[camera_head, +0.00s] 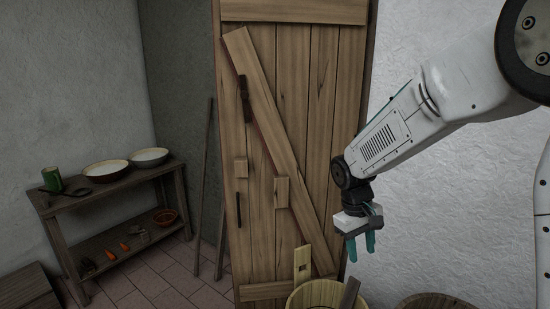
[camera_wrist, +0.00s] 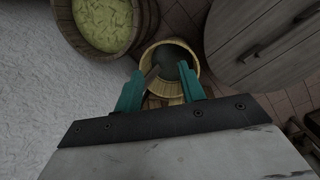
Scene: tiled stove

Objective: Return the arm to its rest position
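My gripper (camera_head: 361,245) hangs from the white arm at the right of the head view, fingers pointing down. In the wrist view its two teal fingers (camera_wrist: 163,92) stand apart with nothing between them, so it is open and empty. Below it, a wooden bucket (camera_head: 316,294) shows at the bottom edge of the head view. The bucket also shows beyond the fingertips in the wrist view (camera_wrist: 187,50), with a dark inside. The gripper is above the bucket and apart from it.
A plank door (camera_head: 313,70) stands behind my gripper. A wooden shelf table (camera_head: 90,191) at left holds two bowls and a green can (camera_head: 52,180). A barrel (camera_wrist: 141,22) with pale green contents stands near the bucket. A white wall (camera_head: 450,200) lies right of the door.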

